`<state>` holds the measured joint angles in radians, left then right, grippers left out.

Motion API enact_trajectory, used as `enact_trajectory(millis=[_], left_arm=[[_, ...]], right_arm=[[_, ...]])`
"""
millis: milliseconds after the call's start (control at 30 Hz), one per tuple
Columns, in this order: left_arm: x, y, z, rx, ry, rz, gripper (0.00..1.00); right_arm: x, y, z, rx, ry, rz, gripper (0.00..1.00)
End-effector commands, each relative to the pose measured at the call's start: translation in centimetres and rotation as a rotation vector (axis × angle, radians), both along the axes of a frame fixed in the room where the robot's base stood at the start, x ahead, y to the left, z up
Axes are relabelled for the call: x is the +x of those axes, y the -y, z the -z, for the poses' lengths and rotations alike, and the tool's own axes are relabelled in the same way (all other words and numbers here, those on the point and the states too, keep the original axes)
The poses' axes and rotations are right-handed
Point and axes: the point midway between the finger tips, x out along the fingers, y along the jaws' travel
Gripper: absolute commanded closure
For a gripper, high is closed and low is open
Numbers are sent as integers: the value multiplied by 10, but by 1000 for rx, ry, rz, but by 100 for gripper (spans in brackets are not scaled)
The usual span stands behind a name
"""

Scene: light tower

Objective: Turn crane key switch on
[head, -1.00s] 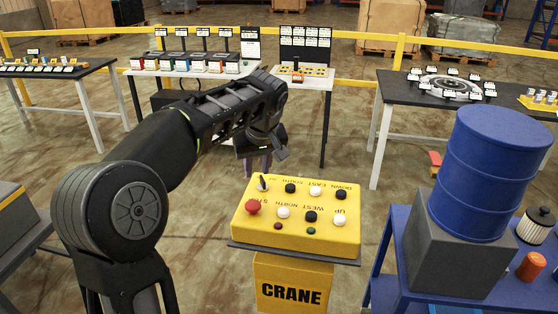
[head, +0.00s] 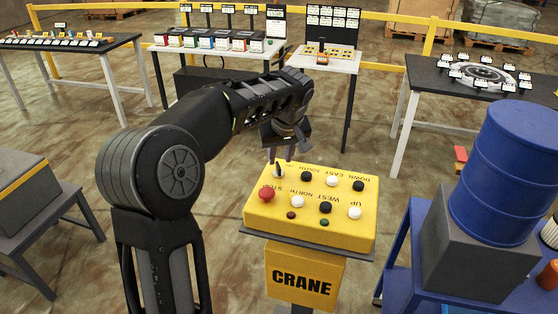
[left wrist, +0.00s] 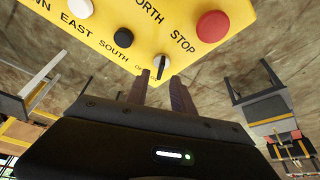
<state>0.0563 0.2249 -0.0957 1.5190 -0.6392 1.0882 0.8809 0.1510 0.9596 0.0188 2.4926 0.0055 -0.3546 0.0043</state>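The yellow crane control box (head: 345,228) stands on its pedestal in front of me. I cannot tell if a finger touches the switch. My right gripper is not in view.
A red STOP button (head: 266,193) sits close to the switch, with black and white buttons across the box. A blue barrel (head: 508,170) on a grey block stands to the right. A small grey table (head: 60,225) is at the left. Bare floor surrounds the pedestal.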

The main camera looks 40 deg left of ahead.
Motion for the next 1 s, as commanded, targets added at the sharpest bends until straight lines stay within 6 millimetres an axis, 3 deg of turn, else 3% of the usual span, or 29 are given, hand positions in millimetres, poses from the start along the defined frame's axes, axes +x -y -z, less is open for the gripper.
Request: enact_trajectory(millis=[233,567,900,1000], left_arm=[[7,-10,28,0,-2,-2,71],[8,-11,33,1,-1,0,71],[8,-11,33,1,-1,0,99],[8,-10,32,1,-1,0,100]], right_arm=[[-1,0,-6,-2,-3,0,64],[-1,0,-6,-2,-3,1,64],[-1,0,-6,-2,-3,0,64],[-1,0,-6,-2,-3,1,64]])
